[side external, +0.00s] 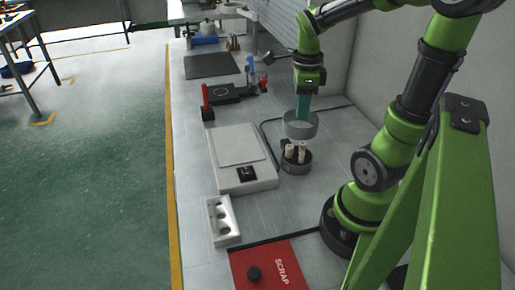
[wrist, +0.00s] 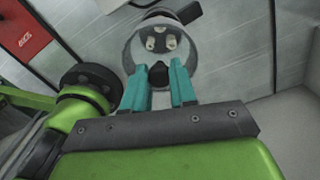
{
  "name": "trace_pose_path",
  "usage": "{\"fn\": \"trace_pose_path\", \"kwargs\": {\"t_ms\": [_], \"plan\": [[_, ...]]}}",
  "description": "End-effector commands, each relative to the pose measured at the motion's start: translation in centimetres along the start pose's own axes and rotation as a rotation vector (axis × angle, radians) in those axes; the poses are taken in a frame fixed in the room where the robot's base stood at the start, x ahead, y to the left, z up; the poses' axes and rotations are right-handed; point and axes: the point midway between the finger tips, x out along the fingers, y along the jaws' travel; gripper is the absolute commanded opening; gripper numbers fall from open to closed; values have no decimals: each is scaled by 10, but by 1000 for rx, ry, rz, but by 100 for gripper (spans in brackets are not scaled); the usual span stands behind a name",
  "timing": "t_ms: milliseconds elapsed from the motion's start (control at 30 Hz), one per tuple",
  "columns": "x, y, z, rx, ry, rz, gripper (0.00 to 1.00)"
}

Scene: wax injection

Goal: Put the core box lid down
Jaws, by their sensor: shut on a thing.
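The core box lid (side external: 300,130) is a round grey piece, see-through in the wrist view (wrist: 136,57), with a black knob. My gripper (side external: 303,118) has teal fingers pointing down and is shut on the lid's knob, which shows between the fingertips in the wrist view (wrist: 158,85). The lid hangs roughly level over the core box (side external: 297,167), a round dark grey container on the bench. Several pale cores (side external: 295,152) stand in the box and show in the gap below the lid. The wrist view shows cores (wrist: 162,43) through the lid.
A white flat-topped device (side external: 262,178) stands left of the box. A white block with round hollows (side external: 223,236) and a red SCRAP area (side external: 270,257) with a black knob lie nearer the front. A red and black fixture (side external: 225,97) stands farther back.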

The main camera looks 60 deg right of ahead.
Motion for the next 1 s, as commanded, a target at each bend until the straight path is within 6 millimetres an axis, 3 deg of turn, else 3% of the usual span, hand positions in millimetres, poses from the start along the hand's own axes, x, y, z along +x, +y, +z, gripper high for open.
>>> {"fn": "trace_pose_path", "kwargs": {"t_ms": [100,267,400,500,733,1000], "plan": [[-5,11,14,-68,2,7,0],[7,40,38,-126,9,19,0],[21,63,53,-76,11,16,0],[27,68,55,5,8,10,0],[31,53,69,97,2,1,0],[38,6,122,98,2,1,0]]}}
